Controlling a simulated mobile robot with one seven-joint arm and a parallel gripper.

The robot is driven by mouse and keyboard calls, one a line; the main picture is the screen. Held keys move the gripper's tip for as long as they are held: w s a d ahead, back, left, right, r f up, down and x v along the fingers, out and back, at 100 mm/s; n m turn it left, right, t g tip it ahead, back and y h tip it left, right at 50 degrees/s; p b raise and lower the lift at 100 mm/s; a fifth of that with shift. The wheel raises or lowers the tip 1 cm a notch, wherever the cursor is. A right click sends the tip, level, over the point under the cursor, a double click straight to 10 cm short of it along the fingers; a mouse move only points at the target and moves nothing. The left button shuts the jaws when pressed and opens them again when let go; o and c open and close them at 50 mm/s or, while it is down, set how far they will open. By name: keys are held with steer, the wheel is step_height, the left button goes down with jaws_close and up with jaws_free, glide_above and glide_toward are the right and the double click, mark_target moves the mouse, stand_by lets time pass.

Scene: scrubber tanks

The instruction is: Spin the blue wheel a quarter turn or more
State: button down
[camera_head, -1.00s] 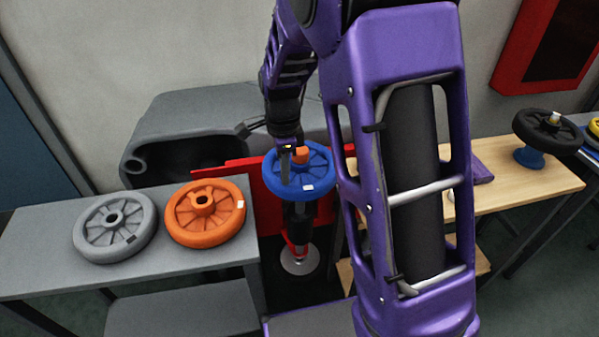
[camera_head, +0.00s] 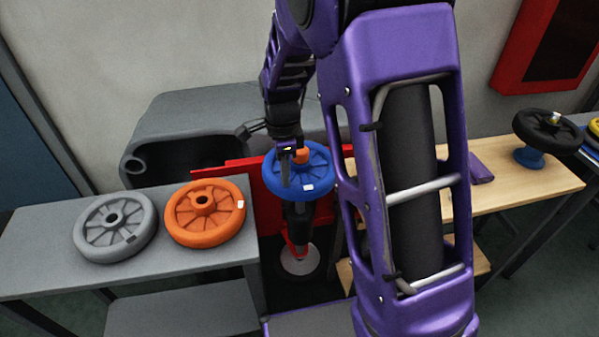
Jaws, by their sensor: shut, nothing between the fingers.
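The blue wheel (camera_head: 312,187) lies flat on top of a dark upright post with an orange hub (camera_head: 301,156) at its centre. A small white mark sits on its near rim. My gripper (camera_head: 285,180) points down over the left part of the wheel, with its fingers shut and empty. The fingertips are at or among the wheel's spokes; I cannot tell whether they touch one.
A grey wheel (camera_head: 115,228) and an orange wheel (camera_head: 205,212) lie on the grey bench (camera_head: 40,245) at left. A red panel (camera_head: 262,190) and a grey tank (camera_head: 190,125) stand behind. A black wheel (camera_head: 546,131) stands on the wooden bench (camera_head: 505,185) at right.

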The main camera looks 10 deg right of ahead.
mark_target(304, 188)
steer(key=shift+f, duration=0.3)
steer(key=shift+s+d, duration=0.25)
steer(key=shift+d, duration=0.25)
steer(key=shift+s+d, duration=0.25)
steer(key=shift+d, duration=0.25)
steer(key=shift+s+d+f, duration=0.1)
steer(key=shift+s+d, duration=0.05)
steer(key=shift+d, duration=0.4)
steer(key=shift+s+d, duration=0.15)
steer(key=shift+d, duration=0.35)
